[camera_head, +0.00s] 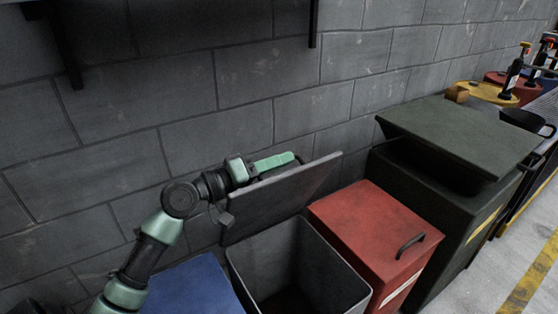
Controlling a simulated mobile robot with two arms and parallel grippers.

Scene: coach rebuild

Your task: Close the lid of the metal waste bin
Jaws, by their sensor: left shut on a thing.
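The grey metal waste bin (243,262) stands at the lower middle, between a blue bin and a red bin, with its top open and its dark inside showing. Its grey lid (285,200) is raised and tilted up along the bin's back side, near the wall. My left gripper (284,160) reaches in from the left to the upper left edge of the lid. It is shut on the lid, though the lid's edge partly hides the contact. My right gripper does not show.
The blue bin (195,288) is at the left and the red bin (375,235) with a dark handle at the right. A large dark green bin (455,135) has its lid slightly raised. A block wall (180,90) runs close behind.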

